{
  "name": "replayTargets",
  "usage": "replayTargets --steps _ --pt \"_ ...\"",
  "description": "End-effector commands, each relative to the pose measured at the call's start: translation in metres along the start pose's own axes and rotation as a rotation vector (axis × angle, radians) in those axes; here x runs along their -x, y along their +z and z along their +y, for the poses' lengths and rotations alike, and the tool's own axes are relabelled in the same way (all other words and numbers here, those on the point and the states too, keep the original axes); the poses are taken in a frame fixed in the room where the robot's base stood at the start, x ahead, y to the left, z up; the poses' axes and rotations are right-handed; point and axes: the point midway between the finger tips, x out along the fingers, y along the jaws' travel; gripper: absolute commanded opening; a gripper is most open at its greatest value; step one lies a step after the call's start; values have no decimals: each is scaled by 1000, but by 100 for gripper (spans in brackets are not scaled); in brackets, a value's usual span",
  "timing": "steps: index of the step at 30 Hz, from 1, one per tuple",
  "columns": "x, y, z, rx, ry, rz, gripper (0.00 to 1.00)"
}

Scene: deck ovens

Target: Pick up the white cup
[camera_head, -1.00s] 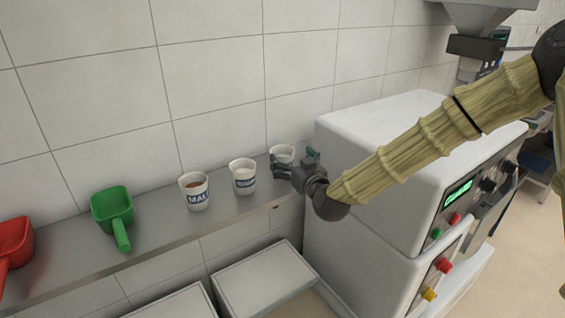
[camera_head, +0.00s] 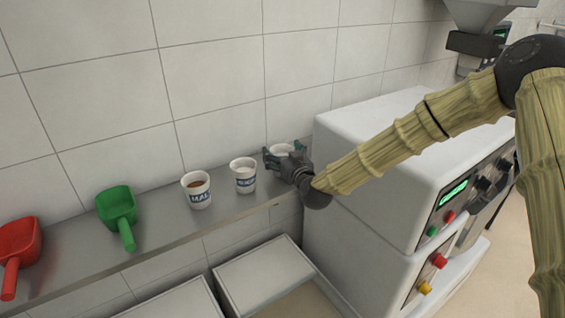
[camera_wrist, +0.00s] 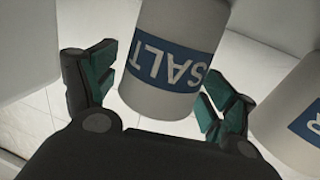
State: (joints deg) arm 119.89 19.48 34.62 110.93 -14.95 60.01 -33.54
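A white cup (camera_wrist: 165,60) with a blue SALT label stands between the two fingers of my gripper (camera_wrist: 155,78) in the wrist view, where it appears upside down. The fingers are spread, one on each side, with a visible gap on the left; the right finger is close to the cup, and I cannot tell if it touches. In the head view the same cup (camera_head: 283,148) stands at the right end of the shelf, largely hidden by my gripper (camera_head: 285,155). Its lower part is hidden there.
Two similar white cups, the middle one (camera_head: 243,178) and the left one (camera_head: 197,192), stand to the left on the shelf (camera_head: 160,235). A green scoop (camera_head: 117,207) and a red scoop (camera_head: 19,243) lie further left. A white machine (camera_head: 375,150) stands close on the right.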

Motion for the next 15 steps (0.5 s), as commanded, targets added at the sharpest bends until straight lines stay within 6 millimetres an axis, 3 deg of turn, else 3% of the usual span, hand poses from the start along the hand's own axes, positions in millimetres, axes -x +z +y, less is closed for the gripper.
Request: replayTargets --steps 1,5,15 --pt "0 0 0 0 0 0 67" --pt "0 0 0 0 0 0 44" --pt "0 -1 0 0 0 1 42"
